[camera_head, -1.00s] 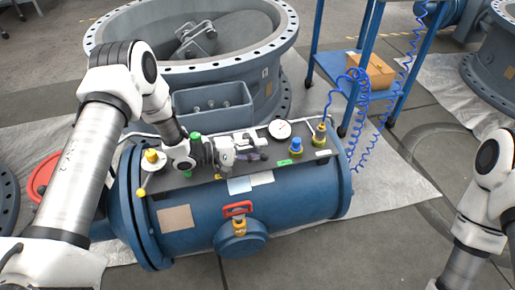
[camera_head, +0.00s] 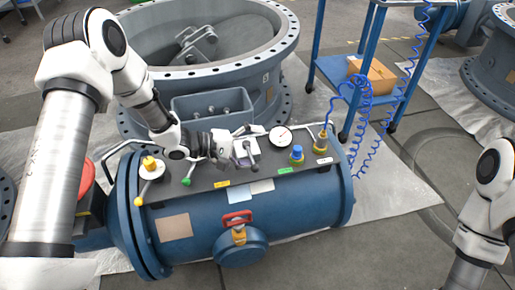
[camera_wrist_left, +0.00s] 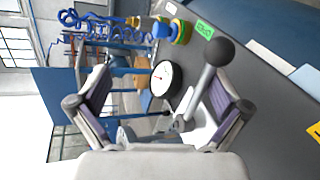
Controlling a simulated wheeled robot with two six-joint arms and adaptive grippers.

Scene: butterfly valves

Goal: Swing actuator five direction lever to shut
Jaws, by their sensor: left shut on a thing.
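The direction lever, a grey rod with a black ball knob (camera_wrist_left: 218,52), stands on the dark top panel (camera_head: 205,185) of the blue cylindrical actuator (camera_head: 195,225). Its knob end also shows in the head view (camera_head: 255,168). My left gripper (camera_head: 246,148) is over the panel at the lever. In the left wrist view its two fingers (camera_wrist_left: 160,105) stand apart, with the rod between them and the knob beyond the right finger. The exact contact is partly hidden. Only links of my right arm show; its gripper is out of view.
A white gauge (camera_head: 280,136), blue knob (camera_head: 297,153) and brass fitting (camera_head: 323,140) stand to the right on the panel. A yellow-tipped lever (camera_head: 139,200) and green-tipped lever (camera_head: 186,182) are left. A big valve ring (camera_head: 265,90) and blue cart (camera_head: 345,75) stand behind.

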